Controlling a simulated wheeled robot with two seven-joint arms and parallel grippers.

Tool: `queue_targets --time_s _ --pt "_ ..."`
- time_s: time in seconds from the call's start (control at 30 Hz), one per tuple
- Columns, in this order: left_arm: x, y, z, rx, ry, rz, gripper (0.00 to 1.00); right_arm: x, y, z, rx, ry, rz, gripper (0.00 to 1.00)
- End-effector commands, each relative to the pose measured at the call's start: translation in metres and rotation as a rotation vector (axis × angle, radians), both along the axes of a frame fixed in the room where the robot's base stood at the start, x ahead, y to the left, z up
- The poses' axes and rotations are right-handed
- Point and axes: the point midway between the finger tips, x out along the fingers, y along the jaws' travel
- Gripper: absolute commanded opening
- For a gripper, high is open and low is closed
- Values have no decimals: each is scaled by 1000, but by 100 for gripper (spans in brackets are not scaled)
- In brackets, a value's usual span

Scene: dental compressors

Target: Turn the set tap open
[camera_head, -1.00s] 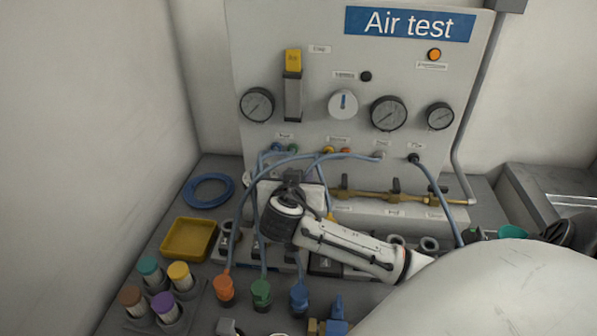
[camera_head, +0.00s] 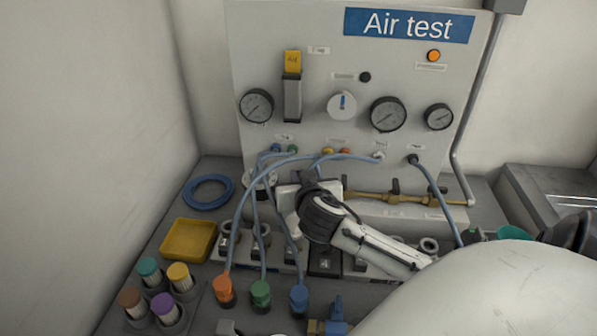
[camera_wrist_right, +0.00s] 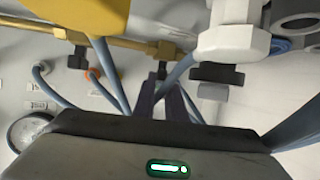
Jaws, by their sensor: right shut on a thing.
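The brass pipe (camera_head: 370,197) with small dark taps (camera_head: 395,187) runs along the foot of the air test panel. In the right wrist view my right gripper (camera_wrist_right: 164,95) is shut on a small black tap handle (camera_wrist_right: 162,72) below the brass pipe (camera_wrist_right: 115,41). The tap labels are too small to read, and the handle's angle is unclear. My left gripper is out of view.
Blue hoses (camera_head: 243,205) loop close around my right gripper. A white fitting with a dark handle (camera_wrist_right: 217,75) sits close beside the fingers. A yellow tray (camera_head: 188,240) and several coloured-top cylinders (camera_head: 149,270) stand at left.

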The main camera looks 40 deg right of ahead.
Motion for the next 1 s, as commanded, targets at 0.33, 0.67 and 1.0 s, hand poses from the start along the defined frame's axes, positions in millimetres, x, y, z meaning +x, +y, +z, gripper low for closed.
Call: queue_targets --time_s 0.33,0.67,1.0 --pt "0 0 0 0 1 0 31 -4 -6 -4 -6 12 329 0" --pt "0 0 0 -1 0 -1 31 -4 -10 -4 -11 16 634 0" --pt "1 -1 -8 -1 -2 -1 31 -3 -13 -7 -10 15 907 0"
